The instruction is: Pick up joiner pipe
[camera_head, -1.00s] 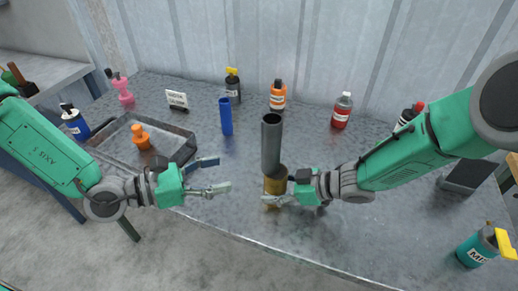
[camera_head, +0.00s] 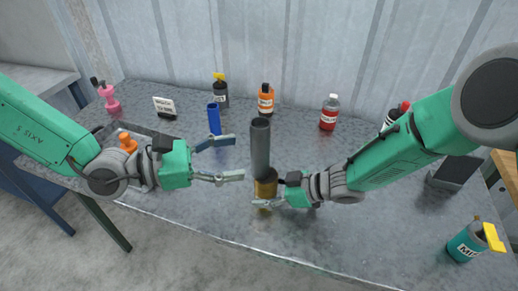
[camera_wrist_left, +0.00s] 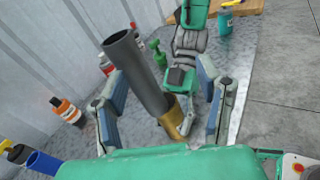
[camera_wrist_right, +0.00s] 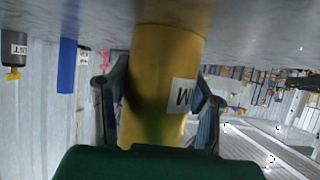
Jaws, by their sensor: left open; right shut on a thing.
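A dark grey pipe (camera_head: 260,148) stands upright, its lower end at a yellow-brown cylinder (camera_head: 266,189) near the table's front. I cannot tell how deep the pipe sits in it. My right gripper (camera_head: 271,193) is shut on the cylinder, whose white label partly shows in the right wrist view (camera_wrist_right: 184,94). My left gripper (camera_head: 238,158) is open and empty, its fingertips just left of the grey pipe. In the left wrist view the grey pipe (camera_wrist_left: 138,75) shows between the open fingers, tilted in the picture. A blue pipe (camera_head: 214,119) stands apart farther back.
A metal tray (camera_head: 150,131) with an orange bottle (camera_head: 127,142) lies behind my left arm. Several bottles, including an orange one (camera_head: 266,101) and a red one (camera_head: 329,113), stand along the back. A teal bottle (camera_head: 466,243) is at the right. The front middle of the table is clear.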

